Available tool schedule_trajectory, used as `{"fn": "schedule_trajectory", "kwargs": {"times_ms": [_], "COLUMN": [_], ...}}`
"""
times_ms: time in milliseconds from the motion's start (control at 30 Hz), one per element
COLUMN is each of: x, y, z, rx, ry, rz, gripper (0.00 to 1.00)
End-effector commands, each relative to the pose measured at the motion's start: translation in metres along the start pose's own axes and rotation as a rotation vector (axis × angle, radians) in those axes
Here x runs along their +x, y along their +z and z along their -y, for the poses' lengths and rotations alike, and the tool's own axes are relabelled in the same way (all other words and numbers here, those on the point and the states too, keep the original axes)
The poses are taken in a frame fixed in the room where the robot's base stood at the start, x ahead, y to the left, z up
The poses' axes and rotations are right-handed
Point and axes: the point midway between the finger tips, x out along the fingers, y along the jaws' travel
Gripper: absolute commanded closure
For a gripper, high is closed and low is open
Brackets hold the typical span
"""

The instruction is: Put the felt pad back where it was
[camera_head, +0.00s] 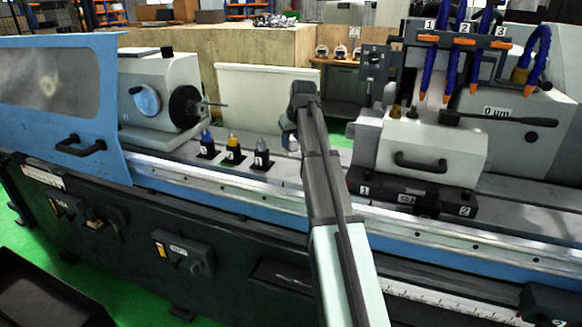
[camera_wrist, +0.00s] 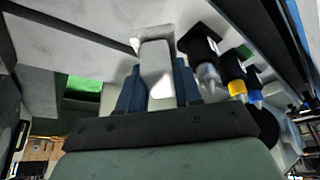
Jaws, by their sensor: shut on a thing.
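My gripper (camera_wrist: 158,72) shows in the wrist view with its two blue fingers shut on a pale, rounded block (camera_wrist: 156,62), which looks to be the felt pad. The block points away from the palm toward the light grey machine surface. I cannot tell whether it touches that surface. In the head view my gripper (camera_head: 290,138) is mostly hidden behind my arm, just right of the grey-tipped holder.
Black holders with blue (camera_head: 206,146), yellow (camera_head: 233,149) and grey (camera_head: 262,154) tips stand left of my gripper. The workhead (camera_head: 158,92) is farther left. The white housing (camera_head: 430,145) with a handle stands right. A bare strip of bed lies between.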

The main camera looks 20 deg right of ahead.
Motion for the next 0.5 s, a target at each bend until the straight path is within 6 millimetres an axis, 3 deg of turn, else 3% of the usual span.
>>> {"fn": "schedule_trajectory", "kwargs": {"times_ms": [200,500], "x": [0.032,0.054], "y": [0.017,0.026], "z": [0.001,0.000], "rx": [0.001,0.001], "ry": [0.000,0.000], "rz": [0.001,0.000], "gripper": [0.97,0.97]}}
